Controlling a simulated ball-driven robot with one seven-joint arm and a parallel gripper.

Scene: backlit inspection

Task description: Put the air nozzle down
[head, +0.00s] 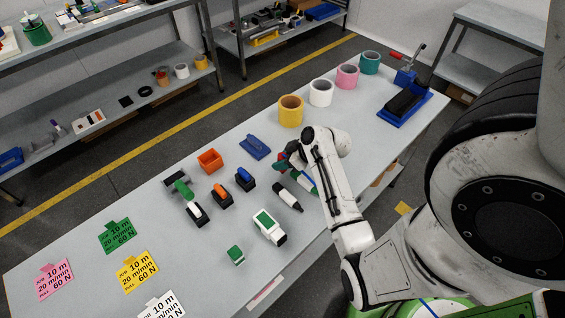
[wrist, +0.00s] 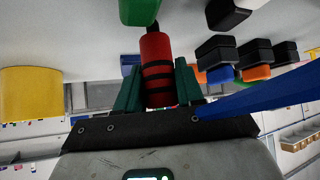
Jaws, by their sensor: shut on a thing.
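My gripper (wrist: 160,85) is shut on the air nozzle (wrist: 157,60), a red cylinder with black bands, held between two dark green fingers. In the head view a small red part of the nozzle (head: 281,157) shows beside my gripper, over the middle of the table (head: 215,265). My arm hides much of the gripper and nozzle there. A dark tip points from the nozzle toward a green thing (wrist: 139,11) in the wrist view. I cannot tell whether the nozzle touches the table.
A black-and-white cylinder (head: 288,197) lies just in front. A yellow roll (head: 291,110) stands behind. A white-and-green device (head: 269,227) is nearer the front edge.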

